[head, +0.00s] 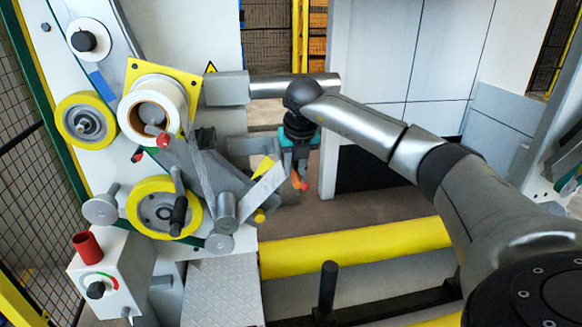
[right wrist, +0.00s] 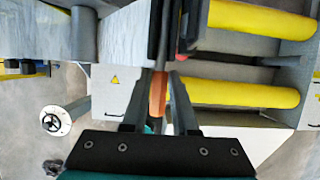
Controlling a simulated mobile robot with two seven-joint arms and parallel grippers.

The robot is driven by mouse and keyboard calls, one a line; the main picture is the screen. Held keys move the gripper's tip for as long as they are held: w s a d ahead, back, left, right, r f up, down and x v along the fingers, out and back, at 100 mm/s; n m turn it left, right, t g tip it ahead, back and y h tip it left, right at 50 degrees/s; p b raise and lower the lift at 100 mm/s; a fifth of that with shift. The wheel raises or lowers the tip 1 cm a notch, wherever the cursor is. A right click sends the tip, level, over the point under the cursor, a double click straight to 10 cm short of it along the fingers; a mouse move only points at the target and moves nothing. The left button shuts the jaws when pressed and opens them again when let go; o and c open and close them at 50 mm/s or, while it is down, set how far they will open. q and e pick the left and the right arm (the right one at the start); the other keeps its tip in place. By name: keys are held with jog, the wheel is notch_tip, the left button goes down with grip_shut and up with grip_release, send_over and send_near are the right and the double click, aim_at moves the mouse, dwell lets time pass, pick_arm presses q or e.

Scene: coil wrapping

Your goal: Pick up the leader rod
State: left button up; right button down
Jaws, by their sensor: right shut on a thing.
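My right gripper (head: 297,168) hangs in front of the wrapping machine's rollers, fingers pointing down. It is shut on the leader rod, whose orange part (head: 295,181) with a red tip shows just below the fingers. In the right wrist view the orange part of the rod (right wrist: 157,95) lies between the two fingers of the right gripper (right wrist: 160,78). A dark narrow bar runs up beyond the fingertips there. A pale strip (head: 262,190) slopes from the lower rollers up towards the rod; whether it joins the rod cannot be told. My left gripper is not in view.
The machine at left carries a white roll (head: 152,112), yellow-rimmed wheels (head: 165,207) and a control box (head: 105,275) with a red cup-shaped part. A yellow roller (head: 355,247) lies low in front. A dark post (head: 328,285) stands nearer. Open floor shows behind the gripper.

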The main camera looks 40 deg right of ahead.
jog(key=shift+r, duration=0.15)
dwell(0.5)
notch_tip(320, 180, up, 20)
jog(key=p, duration=0.1)
dwell(0.4)
jog(key=shift+f+b, duration=4.6)
jog(key=shift+f, duration=3.4)
jog(key=shift+p, duration=0.35)
jog(key=shift+a, duration=0.15)
jog(key=shift+w+a+r+p, duration=0.1)
jog(key=shift+w+a+p, duration=0.35)
jog(key=shift+a, duration=0.25)
jog(key=shift+w+a+r+p, duration=0.1)
jog(key=shift+w+a+p, duration=0.3)
jog(key=shift+a, duration=0.3)
jog(key=shift+w+a+r+p, duration=0.1)
jog(key=shift+w+a+p, duration=0.35)
jog(key=shift+a, duration=0.25)
jog(key=shift+s, duration=0.1)
